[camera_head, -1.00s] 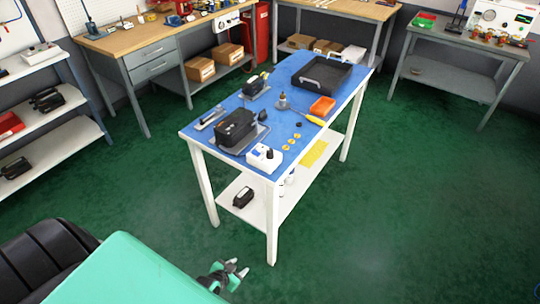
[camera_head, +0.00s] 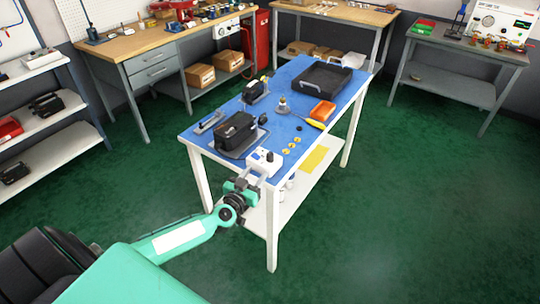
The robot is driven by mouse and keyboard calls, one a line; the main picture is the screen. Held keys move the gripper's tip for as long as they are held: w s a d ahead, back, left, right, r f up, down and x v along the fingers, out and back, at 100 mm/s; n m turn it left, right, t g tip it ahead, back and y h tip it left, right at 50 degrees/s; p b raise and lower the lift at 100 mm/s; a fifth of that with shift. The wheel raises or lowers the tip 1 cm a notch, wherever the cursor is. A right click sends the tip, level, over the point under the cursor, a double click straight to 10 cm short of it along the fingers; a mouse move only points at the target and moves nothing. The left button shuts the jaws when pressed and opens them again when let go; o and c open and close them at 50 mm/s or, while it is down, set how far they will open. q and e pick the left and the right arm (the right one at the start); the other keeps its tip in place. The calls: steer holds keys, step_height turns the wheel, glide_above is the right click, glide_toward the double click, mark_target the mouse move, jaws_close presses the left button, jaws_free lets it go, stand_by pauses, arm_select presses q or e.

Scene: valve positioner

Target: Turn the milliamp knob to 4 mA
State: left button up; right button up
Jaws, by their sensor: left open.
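A small white box (camera_head: 263,160) stands at the near corner of the blue-topped table. A small dark knob (camera_head: 270,156) shows on its top, and its markings are too small to read. My left gripper (camera_head: 256,176) is at the near edge of the table, right in front of the white box. Its two fingers are apart and point toward the box, with nothing seen between them. I cannot tell whether they touch the box. My right gripper is out of view.
A black device (camera_head: 238,132) stands just behind the white box. Green floor is clear to the right.

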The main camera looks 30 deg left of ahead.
mark_target(268, 157)
arm_select(q)
steer(key=w, duration=0.3)
steer(key=w+b, duration=0.1)
steer(key=w, duration=0.7)
steer(key=shift+w+a+b, duration=0.2)
steer(key=shift+a+b, duration=0.1)
steer(key=shift+b, duration=0.05)
steer(key=shift+c, duration=0.5)
